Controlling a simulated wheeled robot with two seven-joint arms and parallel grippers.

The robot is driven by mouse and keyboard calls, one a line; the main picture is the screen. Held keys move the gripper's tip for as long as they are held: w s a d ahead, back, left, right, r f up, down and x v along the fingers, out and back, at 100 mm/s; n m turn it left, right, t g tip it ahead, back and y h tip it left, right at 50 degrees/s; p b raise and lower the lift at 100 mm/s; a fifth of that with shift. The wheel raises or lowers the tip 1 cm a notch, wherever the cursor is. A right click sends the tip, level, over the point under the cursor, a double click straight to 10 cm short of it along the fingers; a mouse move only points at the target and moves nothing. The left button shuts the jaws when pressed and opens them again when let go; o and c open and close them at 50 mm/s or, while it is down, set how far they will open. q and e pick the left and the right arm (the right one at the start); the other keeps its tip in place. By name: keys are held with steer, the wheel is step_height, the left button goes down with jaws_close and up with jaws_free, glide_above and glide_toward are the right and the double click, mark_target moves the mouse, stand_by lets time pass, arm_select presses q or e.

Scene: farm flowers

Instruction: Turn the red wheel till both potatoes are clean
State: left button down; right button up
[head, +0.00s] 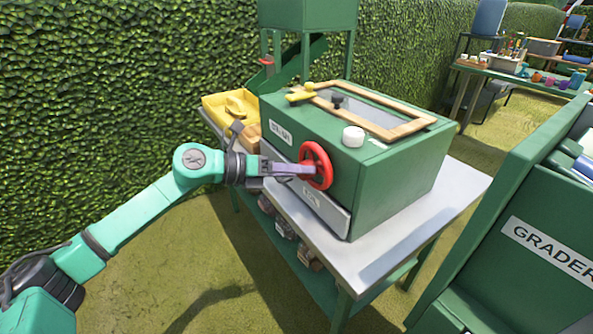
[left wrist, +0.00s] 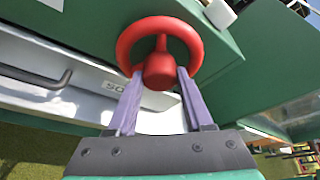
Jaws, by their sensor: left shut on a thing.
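The red wheel (head: 316,165) is on the front of a green box-shaped machine (head: 390,185). My left gripper (head: 312,170) reaches in from the left and is shut on the red wheel. In the left wrist view the red wheel (left wrist: 160,28) shows its rim, and the two fingers (left wrist: 158,85) sit either side of its red hub. A glass lid with a wooden frame (head: 370,108) covers the machine's top. I cannot make out the potatoes. My right gripper is not in view.
The machine stands on a metal-topped table (head: 455,192). A yellow tray (head: 222,108) is behind at left. A white knob (head: 353,136) is on top, and a pale drawer (head: 318,205) is below the wheel. A green grader (head: 530,230) stands close at right. A hedge runs behind.

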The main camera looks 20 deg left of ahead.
arm_select(q)
steer(key=shift+f, duration=0.1)
stand_by(0.3)
steer(key=shift+c, duration=1.5)
jaws_free()
steer(key=shift+a, duration=0.1)
steer(key=v, duration=0.1)
steer(key=b+v, duration=0.2)
steer(key=v, duration=0.1)
steer(key=shift+s+a+f, duration=0.1)
steer(key=shift+f, duration=0.25)
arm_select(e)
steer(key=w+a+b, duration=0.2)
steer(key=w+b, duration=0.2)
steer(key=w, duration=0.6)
arm_select(q)
steer(key=b, duration=0.4)
glide_toward(299, 175)
steer(key=s+a+r, duration=0.1)
steer(key=s+a, duration=0.1)
steer(key=shift+s+a+r+b, duration=0.35)
steer(key=shift+s+a+r, duration=0.35)
steer(key=shift+a+r, duration=0.25)
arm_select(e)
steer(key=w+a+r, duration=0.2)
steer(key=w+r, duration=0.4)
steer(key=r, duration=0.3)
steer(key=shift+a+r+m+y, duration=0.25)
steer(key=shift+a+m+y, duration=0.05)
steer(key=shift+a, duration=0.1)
